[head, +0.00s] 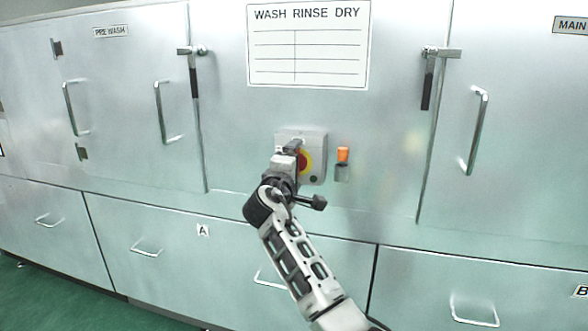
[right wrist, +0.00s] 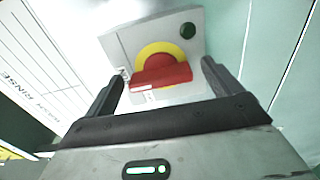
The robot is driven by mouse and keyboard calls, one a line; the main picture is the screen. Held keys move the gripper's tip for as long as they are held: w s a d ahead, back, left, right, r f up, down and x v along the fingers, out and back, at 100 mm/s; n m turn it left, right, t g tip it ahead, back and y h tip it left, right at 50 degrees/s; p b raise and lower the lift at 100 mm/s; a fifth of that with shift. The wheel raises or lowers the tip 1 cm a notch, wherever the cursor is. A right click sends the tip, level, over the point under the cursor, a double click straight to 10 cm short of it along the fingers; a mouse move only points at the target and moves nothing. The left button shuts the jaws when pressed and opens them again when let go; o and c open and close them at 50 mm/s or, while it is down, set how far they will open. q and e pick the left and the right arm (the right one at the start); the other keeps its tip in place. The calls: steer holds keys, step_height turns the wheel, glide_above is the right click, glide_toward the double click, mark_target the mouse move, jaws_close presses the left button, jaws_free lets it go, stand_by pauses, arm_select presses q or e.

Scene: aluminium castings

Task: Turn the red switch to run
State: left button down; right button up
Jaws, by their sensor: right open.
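The red switch (right wrist: 162,76) is a red bar handle on a round yellow plate (right wrist: 150,52), mounted on a grey switch box (right wrist: 118,42). In the right wrist view the red handle lies between the two fingers of my right gripper (right wrist: 162,88), which are open with a gap on both sides. In the head view my right gripper (head: 291,148) is in front of the box (head: 318,140) and hides most of the switch; part of the red and yellow (head: 306,160) shows beside it. The switch's position marks are not readable. My left gripper is not in view.
An orange lamp (head: 343,154) is on the panel right of the box. A WASH RINSE DRY chart (head: 308,44) hangs above. Latch handles (head: 194,80) (head: 428,85) and door handles (head: 475,130) stick out at both sides. Drawers with handles (head: 147,250) are below.

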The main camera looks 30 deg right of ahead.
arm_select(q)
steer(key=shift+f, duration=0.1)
arm_select(e)
steer(key=v, duration=1.6)
steer(key=s+a+f+y+p, duration=0.1)
steer(key=s+a+f+y, duration=0.15)
steer(key=f, duration=0.35)
steer(key=s+a+f+n+t+y+p, duration=0.1)
steer(key=f+y, duration=0.3)
steer(key=f, duration=0.1)
steer(key=s+a+f+y+p, duration=0.1)
steer(key=a+f+y, duration=0.15)
steer(key=f, duration=0.35)
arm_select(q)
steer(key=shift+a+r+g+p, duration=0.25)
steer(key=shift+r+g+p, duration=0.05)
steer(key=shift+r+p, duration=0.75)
arm_select(e)
steer(key=s+a+f+m+g+y, duration=0.1)
steer(key=s+a+f+m+y, duration=0.2)
steer(key=s, duration=0.6)
steer(key=s+a+f+m+g+y, duration=0.1)
steer(key=s+a+f+m+y, duration=0.2)
steer(key=s, duration=0.6)
step_height(320, 180, down, 2)
steer(key=shift+a+f+m+y, duration=0.25)
steer(key=shift+a+m+y, duration=0.15)
steer(key=shift+a+y, duration=0.5)
steer(key=shift+s+d, duration=0.1)
steer(key=shift+d, duration=0.05)
